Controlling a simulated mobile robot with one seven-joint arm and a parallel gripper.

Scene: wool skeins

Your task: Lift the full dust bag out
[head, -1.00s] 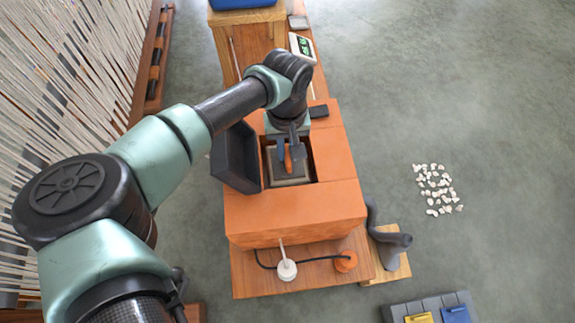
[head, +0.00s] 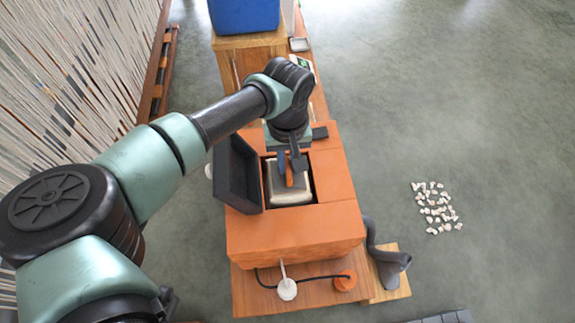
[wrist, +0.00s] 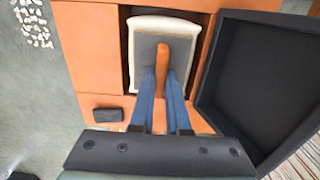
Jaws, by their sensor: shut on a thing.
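The dust bag (head: 289,192) is pale cream with a grey top plate and an orange tab (head: 290,178). It sits upright in the square opening of the orange machine (head: 295,232), and its top now shows near the rim. In the wrist view the bag (wrist: 140,30) fills most of the opening. My gripper (head: 291,165) is above it, shut on the orange tab (wrist: 162,60) between its blue fingers. The dark lid (head: 238,172) stands open at the left of the opening. The bag's lower part is hidden inside.
A grey hose (head: 385,258) stands to the right of the machine. A white plug (head: 287,289) and an orange round part (head: 345,281) lie in front on the wooden bench. White pieces (head: 437,208) lie on the open floor at right. A blue bin (head: 244,16) stands behind.

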